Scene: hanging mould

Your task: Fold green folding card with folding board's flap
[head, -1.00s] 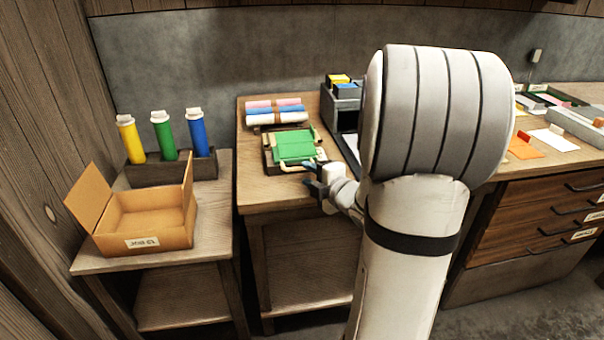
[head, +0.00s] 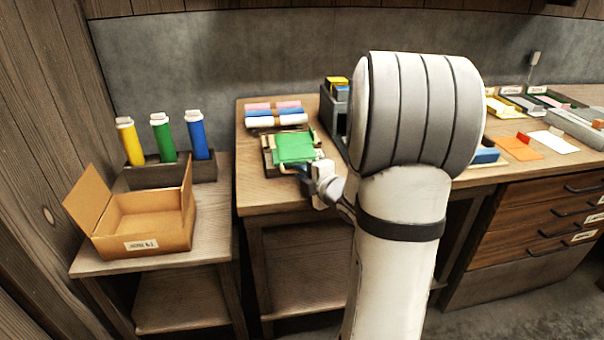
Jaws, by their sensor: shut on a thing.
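The green folding card (head: 294,146) lies on the folding board (head: 268,159) at the front of the middle table. The card looks mostly flat, and its fold line cannot be made out. The board has a dark base and pale wooden parts, with a pale handle of its flap (head: 287,170) at the front edge. My gripper (head: 304,176) is low at the board's front right corner, shut on the flap's handle. The fingertips are small and dark, so the exact grip is hard to see. My arm hides the area right of the board.
Rolls in pink, blue and white (head: 275,114) lie behind the board. A grey organizer (head: 334,112) stands to its right, partly hidden. An open cardboard box (head: 150,222) and a rack of coloured bottles (head: 172,173) are on the left table. Coloured cards lie far right.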

